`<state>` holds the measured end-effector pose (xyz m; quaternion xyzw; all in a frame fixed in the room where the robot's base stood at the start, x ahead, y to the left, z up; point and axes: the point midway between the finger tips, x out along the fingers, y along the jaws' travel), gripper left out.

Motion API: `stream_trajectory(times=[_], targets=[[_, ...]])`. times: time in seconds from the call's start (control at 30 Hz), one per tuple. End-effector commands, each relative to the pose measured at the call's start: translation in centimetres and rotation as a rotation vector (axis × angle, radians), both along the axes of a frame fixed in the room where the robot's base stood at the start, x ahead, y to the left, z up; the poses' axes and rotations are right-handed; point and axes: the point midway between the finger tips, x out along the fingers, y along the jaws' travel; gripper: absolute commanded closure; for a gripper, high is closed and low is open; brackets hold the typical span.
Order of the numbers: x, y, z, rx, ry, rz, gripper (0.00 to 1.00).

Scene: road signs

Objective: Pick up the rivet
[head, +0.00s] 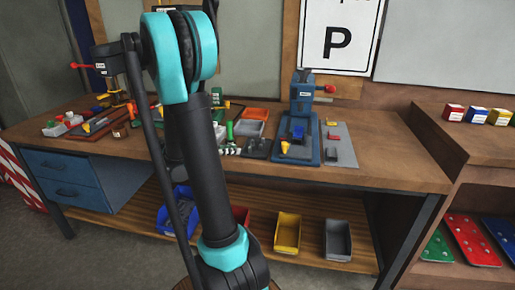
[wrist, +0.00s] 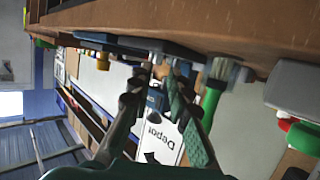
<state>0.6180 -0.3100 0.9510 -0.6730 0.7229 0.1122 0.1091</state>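I cannot make out the rivet for certain in either view; several small parts on the workbench (head: 400,165) are too small to tell apart. My gripper (wrist: 153,82) shows in the wrist view with its two dark fingers apart and nothing clearly held between them. Small blurred items lie beyond the fingertips, near the bench edge, and I cannot tell whether one is the rivet. In the head view my arm crosses the middle of the bench, and my gripper is hidden behind it.
A blue press (head: 302,110) stands on the bench, right of my arm. An orange bin (head: 255,113) sits left of it. A green-handled brush (wrist: 212,98) is close right of my fingers. Yellow (head: 288,233) and grey (head: 337,240) bins stand on the lower shelf. The bench's right end is bare.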

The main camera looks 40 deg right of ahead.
Motion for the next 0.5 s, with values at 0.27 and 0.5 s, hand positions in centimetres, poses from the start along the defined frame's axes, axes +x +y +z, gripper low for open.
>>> stream_trajectory(times=[0.27,0.5], targets=[[-0.2,-2.5,-0.5,-0.016,-0.015,-0.014,0.82],[-0.6,-5.4,-1.3,-0.015,-0.015,-0.015,0.82]])
